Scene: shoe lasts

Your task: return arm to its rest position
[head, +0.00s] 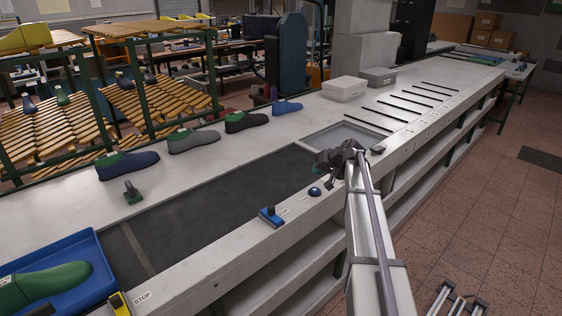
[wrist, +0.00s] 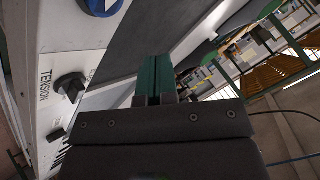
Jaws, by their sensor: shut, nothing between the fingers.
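My gripper (wrist: 155,80) shows in the wrist view with its two green-tipped fingers together and nothing between them. In the head view my arm reaches up from the lower right, and its dark wrist end (head: 340,158) is over the bench's front edge, beside the recessed grey tray. The fingertips are hard to make out there. In the wrist view a black knob (wrist: 70,87) marked TENSION is left of the fingers, and a blue round part (wrist: 102,5) is at the top.
A blue tray (head: 75,290) with a green last (head: 45,285) is at lower left. Lidded boxes (head: 344,88) stand at the back.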

